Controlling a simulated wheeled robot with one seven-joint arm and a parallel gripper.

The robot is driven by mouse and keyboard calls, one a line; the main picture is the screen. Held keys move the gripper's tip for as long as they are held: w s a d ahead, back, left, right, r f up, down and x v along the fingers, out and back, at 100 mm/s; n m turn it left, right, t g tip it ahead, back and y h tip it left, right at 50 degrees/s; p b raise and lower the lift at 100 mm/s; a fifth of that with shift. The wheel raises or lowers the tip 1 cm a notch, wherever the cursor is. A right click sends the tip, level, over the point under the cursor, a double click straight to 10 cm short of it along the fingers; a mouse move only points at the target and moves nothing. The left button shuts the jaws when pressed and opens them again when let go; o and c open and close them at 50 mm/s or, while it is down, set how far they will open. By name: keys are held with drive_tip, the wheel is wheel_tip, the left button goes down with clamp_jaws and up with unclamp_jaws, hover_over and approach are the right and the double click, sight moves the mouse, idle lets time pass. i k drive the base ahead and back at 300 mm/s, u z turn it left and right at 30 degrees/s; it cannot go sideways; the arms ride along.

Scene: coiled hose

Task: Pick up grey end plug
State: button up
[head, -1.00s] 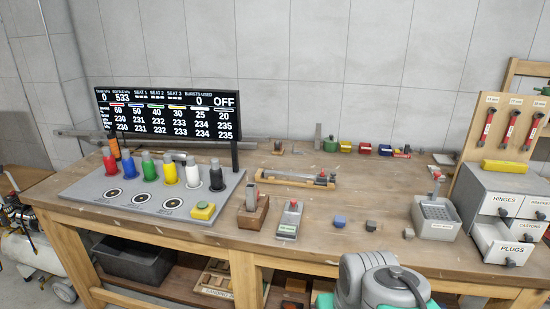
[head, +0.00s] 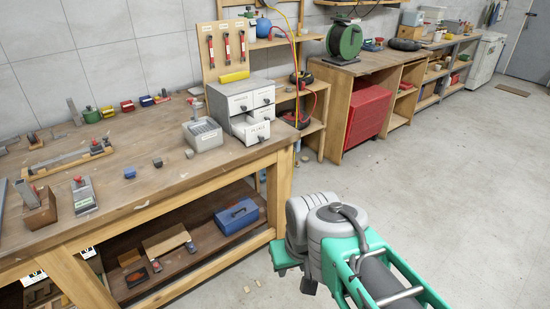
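Two small grey pieces lie on the near right part of the wooden workbench (head: 110,190): a darker grey piece (head: 157,162) and a lighter grey-beige piece (head: 189,153). A small blue piece (head: 130,173) lies to their left. They are too small for me to tell which is the grey end plug. An open white drawer labelled PLUGS (head: 252,132) juts from the drawer cabinet (head: 240,88); its contents are unclear. My green and grey arm is at lower right, over the floor beyond the bench's right end.
A grey bin (head: 204,138) stands beside the drawers. A pegboard (head: 225,45) with red tools rises behind. A blue toolbox (head: 236,215) sits on the lower shelf. The floor at right is clear.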

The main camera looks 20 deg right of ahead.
sight(190, 153)
drive_tip(key=u, duration=1)
drive_tip(key=k, duration=0.1)
drive_tip(key=z, duration=0.75)
drive_tip(key=i, duration=1.6)
drive_tip(key=u, duration=1.95)
drive_tip(key=i, duration=0.55)
drive_tip(key=u, duration=0.5)
